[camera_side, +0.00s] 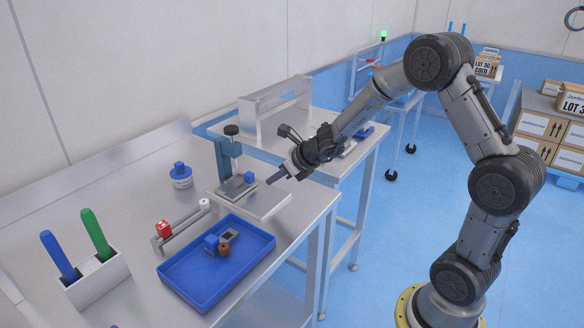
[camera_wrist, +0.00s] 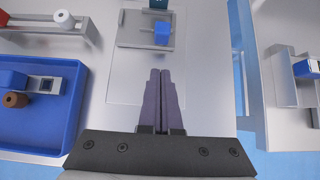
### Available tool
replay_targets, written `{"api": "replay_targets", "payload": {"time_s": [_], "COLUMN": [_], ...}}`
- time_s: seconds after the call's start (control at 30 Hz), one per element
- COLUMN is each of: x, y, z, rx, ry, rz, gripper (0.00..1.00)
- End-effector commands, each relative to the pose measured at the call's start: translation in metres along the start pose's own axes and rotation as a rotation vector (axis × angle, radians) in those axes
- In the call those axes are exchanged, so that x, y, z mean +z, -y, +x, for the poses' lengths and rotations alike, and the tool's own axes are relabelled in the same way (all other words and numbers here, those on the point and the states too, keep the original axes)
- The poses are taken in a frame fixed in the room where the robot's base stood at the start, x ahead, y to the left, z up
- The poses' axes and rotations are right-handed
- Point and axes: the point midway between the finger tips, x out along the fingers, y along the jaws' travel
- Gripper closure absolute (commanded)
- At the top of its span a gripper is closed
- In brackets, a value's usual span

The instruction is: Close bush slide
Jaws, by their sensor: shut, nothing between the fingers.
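My gripper (camera_side: 272,180) is shut and empty above the pale plate (camera_side: 268,205), with its fingers close together in the wrist view (camera_wrist: 161,75). Beyond the fingertips is a grey fixture (camera_side: 233,190) with a blue block (camera_side: 249,177) on it; the block also shows in the wrist view (camera_wrist: 162,34). The fingers look apart from the block. A grey rail (camera_side: 184,230) carries a red block (camera_side: 163,229) and a white roller (camera_side: 204,204). A blue tray (camera_side: 195,280) holds a grey-and-blue piece (camera_side: 229,236) and a brown ring (camera_side: 223,250). I cannot tell which part is the bush slide.
A dark-knobbed column (camera_side: 230,153) stands behind the fixture. A round blue-topped pot (camera_side: 181,177) is left of it. A white holder (camera_side: 95,279) with blue and green handles stands front left. A second table (camera_side: 360,150) with a shelf is behind. Bare bench lies between these.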

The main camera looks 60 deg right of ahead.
Motion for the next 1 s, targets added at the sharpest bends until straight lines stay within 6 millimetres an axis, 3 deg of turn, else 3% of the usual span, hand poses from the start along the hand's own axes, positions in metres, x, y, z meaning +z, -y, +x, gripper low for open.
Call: {"api": "replay_targets", "payload": {"time_s": [0.3, 0.67, 0.77, 0.87, 1.0], "x": [-0.001, 0.001, 0.018, 0.042, 0.057], "y": [0.001, -0.004, -0.017, -0.041, -0.094], "z": [-0.053, -0.078, -0.092, -0.122, -0.18], "rx": [-0.002, 0.005, 0.014, 0.035, 0.105], "ry": [-0.001, 0.002, 0.049, 0.124, 0.232], "rz": [0.001, -0.008, -0.04, -0.145, -0.536], "gripper": [1.0, 1.0, 1.0, 1.0, 1.0]}}
